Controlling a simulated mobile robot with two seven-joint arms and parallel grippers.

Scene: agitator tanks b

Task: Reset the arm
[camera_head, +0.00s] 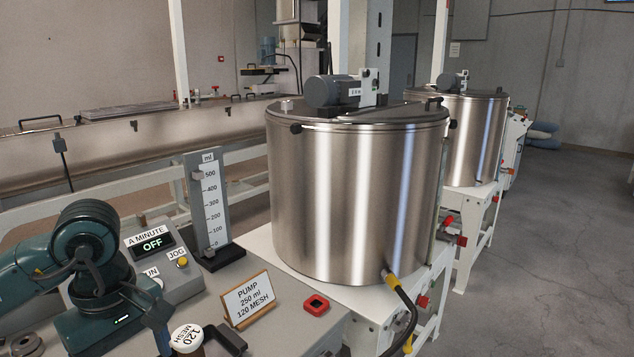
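My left arm comes in from the left edge, dark teal, and bends down at the lower left. My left gripper (158,326) is low over the near bench, close to a round white cap marked 120 MESH (186,338). Its fingertips are partly hidden, so I cannot tell whether they are open or touch the cap. A black handle-like part (226,338) shows just right of the cap. My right arm and gripper are not in view.
The bench carries a panel reading OFF (153,244), a millilitre scale (212,205), a PUMP 250 ml 120 MESH sign (247,298) and a red square piece (316,305). Steel tanks stand behind, one near (355,195) and one farther (475,140). Open floor lies right.

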